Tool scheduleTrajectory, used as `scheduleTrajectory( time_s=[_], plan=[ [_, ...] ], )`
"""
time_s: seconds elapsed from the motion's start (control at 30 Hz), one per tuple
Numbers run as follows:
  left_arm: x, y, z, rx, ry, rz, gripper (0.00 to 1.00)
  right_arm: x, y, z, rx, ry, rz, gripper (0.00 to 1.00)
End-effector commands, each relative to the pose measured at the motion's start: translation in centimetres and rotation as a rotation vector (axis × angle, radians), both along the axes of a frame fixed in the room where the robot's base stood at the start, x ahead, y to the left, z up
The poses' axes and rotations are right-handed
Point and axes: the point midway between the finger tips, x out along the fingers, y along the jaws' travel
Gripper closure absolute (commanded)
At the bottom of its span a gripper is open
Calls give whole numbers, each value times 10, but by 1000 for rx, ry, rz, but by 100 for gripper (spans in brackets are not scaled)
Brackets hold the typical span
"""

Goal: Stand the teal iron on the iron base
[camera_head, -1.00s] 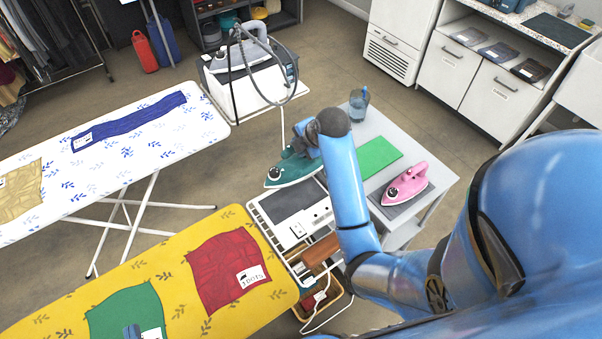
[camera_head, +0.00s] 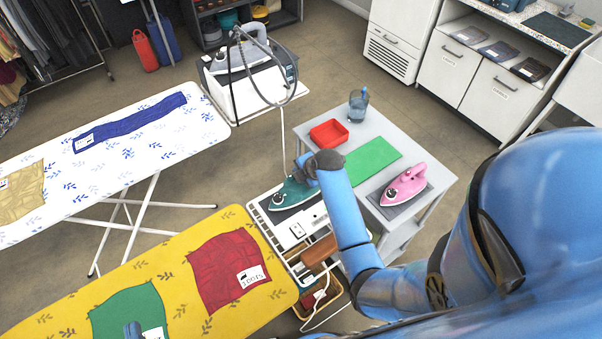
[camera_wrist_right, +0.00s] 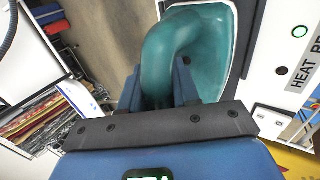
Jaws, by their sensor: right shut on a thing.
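The teal iron (camera_head: 290,196) is over the dark plate of the white iron base (camera_head: 312,219) in the head view. It lies flat, and I cannot tell whether it touches the plate. My right gripper (camera_head: 308,172) is shut on its handle. The right wrist view shows the teal handle (camera_wrist_right: 172,58) between the jaws (camera_wrist_right: 158,88), with the base's white panel (camera_wrist_right: 303,65) to the right. My arm hides part of the base. The blue tip of my left gripper (camera_head: 132,329) shows at the bottom edge, over the green cloth; its jaws are not clear.
A grey side table (camera_head: 385,133) holds a red tray (camera_head: 329,133), a green mat (camera_head: 372,159), a glass (camera_head: 358,104) and a pink iron (camera_head: 405,186) on a dark pad. The yellow ironing board (camera_head: 205,230) is left of the base. A steam station (camera_head: 262,90) stands behind.

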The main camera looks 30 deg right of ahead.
Motion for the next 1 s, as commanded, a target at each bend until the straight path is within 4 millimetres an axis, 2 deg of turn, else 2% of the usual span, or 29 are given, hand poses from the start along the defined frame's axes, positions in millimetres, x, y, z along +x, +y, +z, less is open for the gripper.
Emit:
scheduleTrajectory(
  time_s=[0.43, 0.47, 0.6, 1.0],
  plan=[
    [0, 0, -2, 0, 0, 0, 100, 1, 0, -5, -1, -4, 0, 100],
    [0, 0, -2, 0, 0, 0, 100, 0, 0, -5, 0, -1, 0, 66],
    [0, 0, -1, 0, 0, 0, 100, 0, 0, -5, 0, 0, 0, 45],
    [0, 0, 0, 0, 0, 0, 100, -2, 0, -2, 1, 2, 1, 44]
  ],
)
